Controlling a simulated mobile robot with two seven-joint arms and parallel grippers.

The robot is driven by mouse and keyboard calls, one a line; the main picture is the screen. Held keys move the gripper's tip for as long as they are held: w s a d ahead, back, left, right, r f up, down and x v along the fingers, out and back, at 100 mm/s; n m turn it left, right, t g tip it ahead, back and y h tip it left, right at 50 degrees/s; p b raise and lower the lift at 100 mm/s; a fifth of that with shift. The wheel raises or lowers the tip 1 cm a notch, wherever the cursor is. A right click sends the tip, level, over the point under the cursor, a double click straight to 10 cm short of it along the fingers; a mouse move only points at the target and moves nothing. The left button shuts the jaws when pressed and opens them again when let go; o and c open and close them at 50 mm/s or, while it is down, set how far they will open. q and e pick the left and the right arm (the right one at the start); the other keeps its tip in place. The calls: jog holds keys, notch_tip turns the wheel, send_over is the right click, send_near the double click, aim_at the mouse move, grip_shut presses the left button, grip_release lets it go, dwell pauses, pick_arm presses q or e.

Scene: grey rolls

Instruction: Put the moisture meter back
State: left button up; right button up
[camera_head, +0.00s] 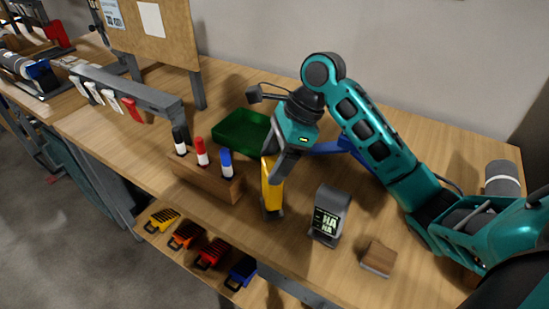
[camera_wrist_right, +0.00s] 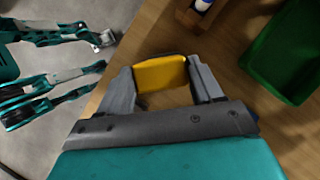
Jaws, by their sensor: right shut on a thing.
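My right gripper (camera_head: 272,168) points down and is shut on a yellow device (camera_head: 272,188), which I take to be the moisture meter. The device hangs or stands upright between the fingers, its dark lower end at the front part of the wooden table. I cannot tell whether that end touches the table. In the right wrist view the yellow body (camera_wrist_right: 160,74) sits between both fingers of the gripper (camera_wrist_right: 166,82).
A wooden block with three markers (camera_head: 207,180) and a green tray (camera_head: 242,130) stand left of the gripper. A grey display stand (camera_head: 329,216) and a small wooden block (camera_head: 378,259) are to the right. Several coloured items (camera_head: 212,254) lie on a lower shelf.

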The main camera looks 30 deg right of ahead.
jog(key=shift+f, duration=0.2)
jog(key=o, duration=0.9)
jog(key=shift+f, duration=0.1)
jog(key=o, duration=0.5)
jog(key=shift+o, duration=0.2)
jog(key=p+v, duration=0.3)
jog(key=v, duration=1)
jog(key=shift+s+a, duration=0.1)
